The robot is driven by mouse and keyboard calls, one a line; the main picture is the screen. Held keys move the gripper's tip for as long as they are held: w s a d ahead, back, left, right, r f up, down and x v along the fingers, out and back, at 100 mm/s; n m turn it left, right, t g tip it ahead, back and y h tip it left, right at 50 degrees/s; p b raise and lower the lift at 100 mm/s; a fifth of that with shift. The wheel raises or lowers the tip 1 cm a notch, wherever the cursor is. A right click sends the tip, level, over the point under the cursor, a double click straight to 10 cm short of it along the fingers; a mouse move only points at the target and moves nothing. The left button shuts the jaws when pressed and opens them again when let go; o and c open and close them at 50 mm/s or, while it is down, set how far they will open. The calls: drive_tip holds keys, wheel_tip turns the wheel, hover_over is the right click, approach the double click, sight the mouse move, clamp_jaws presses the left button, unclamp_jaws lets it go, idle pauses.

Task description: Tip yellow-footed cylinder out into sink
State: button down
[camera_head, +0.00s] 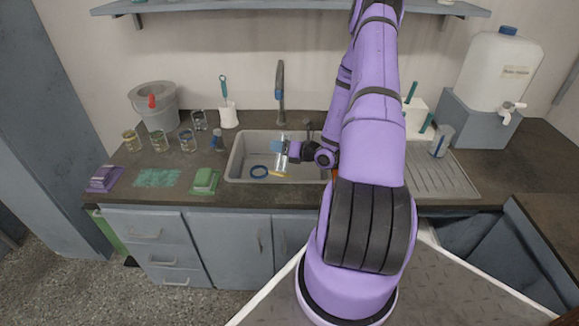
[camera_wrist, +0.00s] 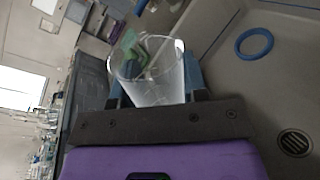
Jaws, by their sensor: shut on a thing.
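My gripper (camera_head: 284,148) is over the sink (camera_head: 236,161), its blue fingers shut on a clear cylinder (camera_head: 282,159). In the wrist view, the cylinder (camera_wrist: 155,82) sits between the fingers of my gripper (camera_wrist: 153,82), its round open mouth showing. A yellow piece (camera_head: 277,174), apparently its foot, shows below it in the head view. The foot is hidden in the wrist view. The cylinder looks close to upright in the head view. I cannot tell whether it holds liquid.
A blue ring (camera_wrist: 254,43) lies on the sink floor near the drain (camera_wrist: 294,142). The tap (camera_head: 281,85) stands behind the basin. Several glass beakers, a bucket (camera_head: 155,108) and a green sponge (camera_head: 205,181) are left of it. A white water container (camera_head: 497,70) stands at the right.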

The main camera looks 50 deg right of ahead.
drive_tip(key=shift+s+a+r+n+t, duration=0.2)
drive_tip(key=shift+a+r+n+t, duration=0.2)
drive_tip(key=shift+n, duration=0.2)
drive_tip(key=shift+s+a+n, duration=0.1)
drive_tip(key=shift+a+n, duration=0.15)
drive_tip(key=shift+n, duration=0.05)
drive_tip(key=shift+s+a+f+n+b, duration=0.15)
drive_tip(key=shift+a+f+n+b, duration=0.15)
drive_tip(key=shift+n, duration=0.3)
drive_tip(key=shift+s+a+r+n+t+h+b, duration=0.2)
drive_tip(key=shift+a+r+n+t+h+b, duration=0.25)
drive_tip(key=shift+n, duration=0.45)
drive_tip(key=shift+s+a+n+y, duration=0.25)
drive_tip(key=shift+a+n, duration=0.2)
drive_tip(key=shift+n, duration=0.55)
drive_tip(key=shift+a, duration=0.15)
